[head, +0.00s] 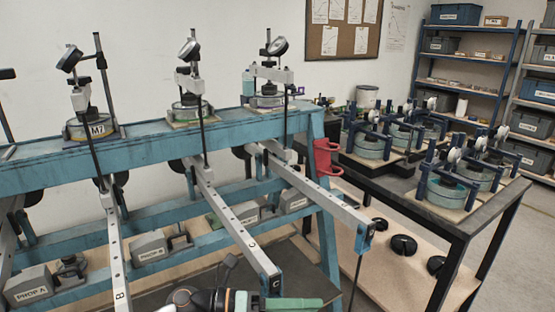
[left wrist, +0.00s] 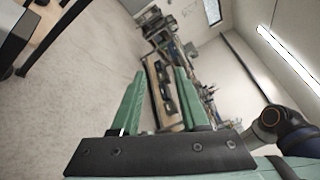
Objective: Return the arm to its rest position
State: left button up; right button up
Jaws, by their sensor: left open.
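My left gripper (head: 312,303) shows at the bottom edge of the head view, its green fingers pointing right. It is just below the end of the lever marked C (head: 240,235); I cannot tell whether they touch. In the left wrist view my left gripper (left wrist: 159,78) has its two green fingers apart with nothing between them. Part of my left arm (head: 190,298) shows at the bottom of the head view. My right gripper is in neither view.
A blue frame (head: 230,123) carries dial gauges and long levers, including lever B (head: 113,240) and another lever (head: 320,205) to the right. A dark table (head: 465,225) with several blue-posted devices stands at right. Shelves (head: 470,55) are behind. Open floor (head: 515,255) lies at far right.

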pick_arm(q)
jog(key=a+f+n+t+y+p, duration=0.1)
jog(key=a+f+n+t+y, duration=0.45)
jog(key=n, duration=0.85)
jog(key=a+f+n+t+y+p, duration=0.1)
jog(key=a+f+n+t+y, duration=0.2)
jog(key=a+n+t, duration=0.6)
jog(key=s+a+f+n+g+y, duration=0.3)
jog(key=s+f+n, duration=0.5)
jog(key=s+a+f+n+g+y, duration=0.3)
jog(key=s+a+f+n, duration=0.1)
jog(key=s+f+n, duration=0.3)
notch_tip(320, 180, down, 2)
jog(key=shift+s+f+n+y+p, duration=0.1)
jog(key=shift+s+n+y+p, duration=0.3)
jog(key=shift+s, duration=0.45)
